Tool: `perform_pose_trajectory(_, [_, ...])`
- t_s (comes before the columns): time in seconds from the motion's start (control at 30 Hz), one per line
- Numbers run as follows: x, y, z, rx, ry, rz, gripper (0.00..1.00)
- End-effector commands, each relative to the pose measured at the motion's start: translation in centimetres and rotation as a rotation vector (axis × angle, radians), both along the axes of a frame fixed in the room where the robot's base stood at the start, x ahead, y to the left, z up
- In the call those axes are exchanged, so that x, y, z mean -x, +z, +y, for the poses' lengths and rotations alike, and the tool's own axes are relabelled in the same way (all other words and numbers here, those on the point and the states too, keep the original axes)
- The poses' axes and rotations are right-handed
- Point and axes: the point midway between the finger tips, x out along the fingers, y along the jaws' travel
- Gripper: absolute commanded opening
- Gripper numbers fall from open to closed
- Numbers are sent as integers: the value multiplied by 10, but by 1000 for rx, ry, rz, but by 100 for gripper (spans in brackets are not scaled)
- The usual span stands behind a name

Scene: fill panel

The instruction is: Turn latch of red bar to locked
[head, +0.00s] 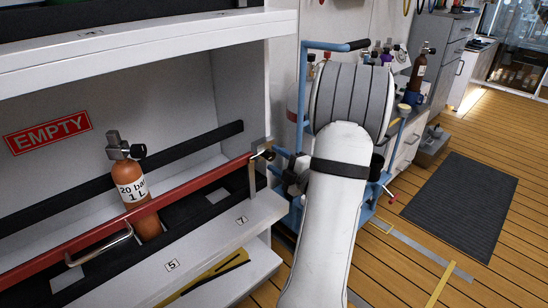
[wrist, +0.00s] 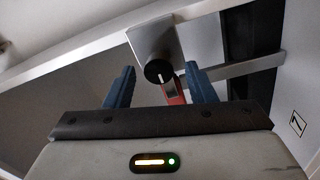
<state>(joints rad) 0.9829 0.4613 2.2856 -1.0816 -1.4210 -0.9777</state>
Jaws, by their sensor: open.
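The red bar (head: 150,213) runs across the front of the rack shelf in the head view; its end also shows in the wrist view (wrist: 178,97). Its latch (head: 263,149) sits at the bar's right end by the rack post. In the wrist view the latch is a round black knob (wrist: 158,72) with a small light mark, in front of a grey metal plate (wrist: 153,38). My gripper (wrist: 160,70) is open, its two blue fingers on either side of the knob with gaps visible. In the head view my arm partly hides the gripper (head: 283,160).
An orange-brown cylinder (head: 136,190) stands behind the bar, under a red EMPTY sign (head: 47,133). A metal handle (head: 98,248) sticks out from the bar. A blue-framed cart (head: 304,90) stands beside the rack. Wooden floor and a dark mat (head: 462,205) are open at right.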

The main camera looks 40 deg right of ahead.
Motion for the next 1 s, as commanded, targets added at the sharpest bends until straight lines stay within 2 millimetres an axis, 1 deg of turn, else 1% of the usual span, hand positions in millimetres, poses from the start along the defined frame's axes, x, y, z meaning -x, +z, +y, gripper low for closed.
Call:
perform_pose_trajectory(0.03, [10,2,-2,-2,-5,1,50])
perform_pose_trajectory(0.2, [39,1,-4,-2,-5,1,50])
perform_pose_trajectory(0.3, [51,-1,-5,-2,-4,1,50])
perform_pose_trajectory(0.4, [58,-1,-5,-1,-2,1,50])
perform_pose_trajectory(0.53, [61,-2,-5,0,-1,0,50])
perform_pose_trajectory(1.0, [60,-2,-5,0,0,0,50])
